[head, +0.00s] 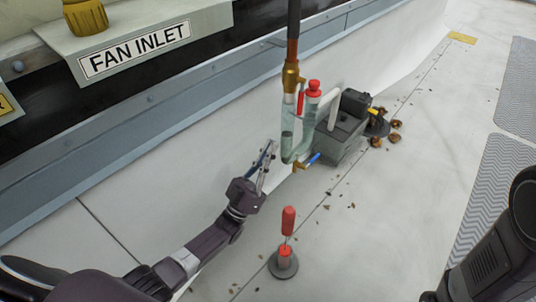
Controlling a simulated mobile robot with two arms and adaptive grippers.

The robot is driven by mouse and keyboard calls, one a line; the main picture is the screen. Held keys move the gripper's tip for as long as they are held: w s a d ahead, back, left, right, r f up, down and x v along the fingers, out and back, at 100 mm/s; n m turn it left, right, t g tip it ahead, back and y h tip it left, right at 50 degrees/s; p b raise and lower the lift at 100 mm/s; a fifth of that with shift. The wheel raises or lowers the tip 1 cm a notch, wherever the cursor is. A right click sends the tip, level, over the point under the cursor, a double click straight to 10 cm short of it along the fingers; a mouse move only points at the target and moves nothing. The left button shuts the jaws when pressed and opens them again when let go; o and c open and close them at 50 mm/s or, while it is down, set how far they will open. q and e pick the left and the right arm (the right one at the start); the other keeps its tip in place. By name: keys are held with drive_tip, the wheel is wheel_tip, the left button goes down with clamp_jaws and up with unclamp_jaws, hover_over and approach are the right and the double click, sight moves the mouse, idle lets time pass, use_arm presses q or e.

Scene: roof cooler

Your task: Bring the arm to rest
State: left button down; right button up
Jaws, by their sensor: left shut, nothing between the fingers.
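My left arm comes in from the lower left, and my left gripper (267,156) is shut and empty. It is in front of the white wall, just left of the glass U-shaped tube (288,148) in the picture. I cannot tell whether its fingertips touch anything. A dark arm part of mine shows at the lower right edge, and the right gripper is out of view.
A copper pipe with a brass fitting (291,75) meets the tube, which has a red cap (314,88) and a blue-handled valve (311,160). A grey pump box (342,136) stands behind. A red-handled tool (288,221) stands upright on the floor. Leaves (394,137) lie scattered.

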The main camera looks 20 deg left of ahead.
use_arm(q)
drive_tip(key=shift+s+f, duration=0.2)
drive_tip(key=shift+f, duration=0.6)
